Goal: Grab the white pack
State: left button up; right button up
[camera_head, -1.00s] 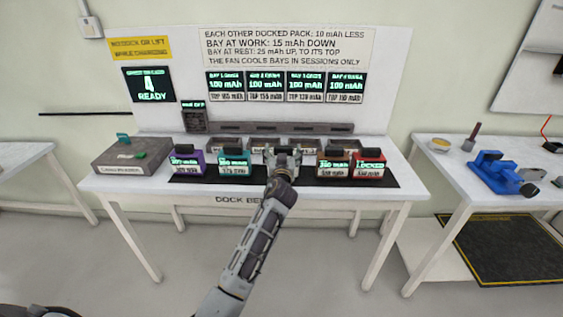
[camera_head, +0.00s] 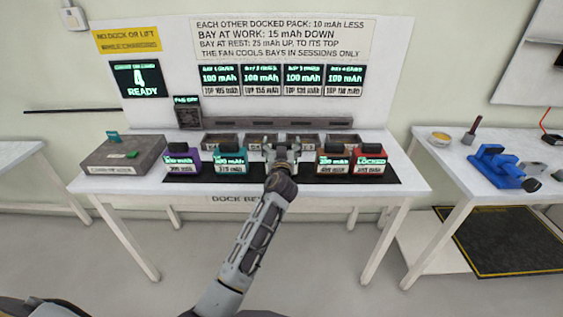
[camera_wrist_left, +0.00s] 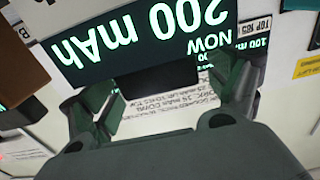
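The white pack (camera_wrist_left: 140,35) fills the top of the left wrist view, its dark display reading 200 mAh upside down. Its black handle (camera_wrist_left: 160,82) lies between the fingers of my left gripper (camera_wrist_left: 165,100). The fingers stand apart with gaps beside the handle, so the gripper looks open around it. In the head view my left gripper (camera_head: 281,152) is at the middle of the dock bench and hides most of the white pack. My right gripper is not in view.
A purple pack (camera_head: 182,160) and a teal pack (camera_head: 230,162) stand left of the gripper. A brown pack (camera_head: 333,164) and a red pack (camera_head: 370,164) stand close on the right. Empty-looking bays (camera_head: 222,140) lie behind. A grey box (camera_head: 122,157) is at the bench's left end.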

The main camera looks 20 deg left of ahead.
pick_arm(q)
jog(key=c, duration=1.9)
jog(key=shift+r, duration=0.2)
notch_tip(320, 180, up, 9)
jog(key=shift+f+p, duration=0.2)
jog(key=shift+p, duration=0.3)
jog(key=shift+r, duration=0.6)
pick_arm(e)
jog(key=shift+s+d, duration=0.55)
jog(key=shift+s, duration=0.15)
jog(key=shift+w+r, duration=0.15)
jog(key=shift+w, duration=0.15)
